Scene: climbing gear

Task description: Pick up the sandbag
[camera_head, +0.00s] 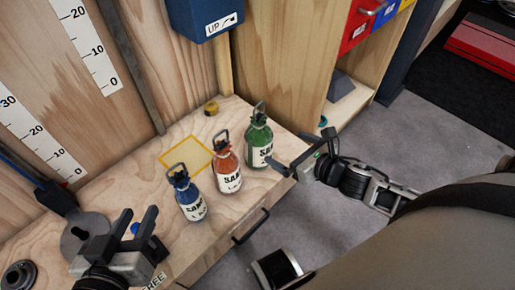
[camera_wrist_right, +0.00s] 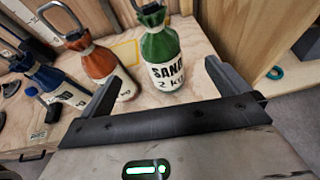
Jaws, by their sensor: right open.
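Three sandbags with black carabiner loops stand upright in a row on the wooden bench (camera_head: 118,215): a blue sandbag (camera_head: 189,195), an orange sandbag (camera_head: 227,170) and a green sandbag (camera_head: 258,143). My right gripper (camera_head: 290,165) is open beside the green sandbag at the bench's right edge. In the right wrist view the green sandbag (camera_wrist_right: 162,55) stands ahead between the open fingers, with its "SAND 2 kg" label facing me; contact cannot be told. The orange sandbag (camera_wrist_right: 98,65) is partly behind the left finger. My left gripper (camera_head: 140,228) is open and empty over the bench's front left.
A yellow outlined square (camera_head: 186,153) is marked on the bench behind the sandbags. A small brass-coloured piece (camera_head: 211,108) lies near the back. Dark round weights (camera_head: 20,275) are at the left. A blue box (camera_head: 205,18) hangs above. A wooden shelf (camera_head: 350,105) stands right.

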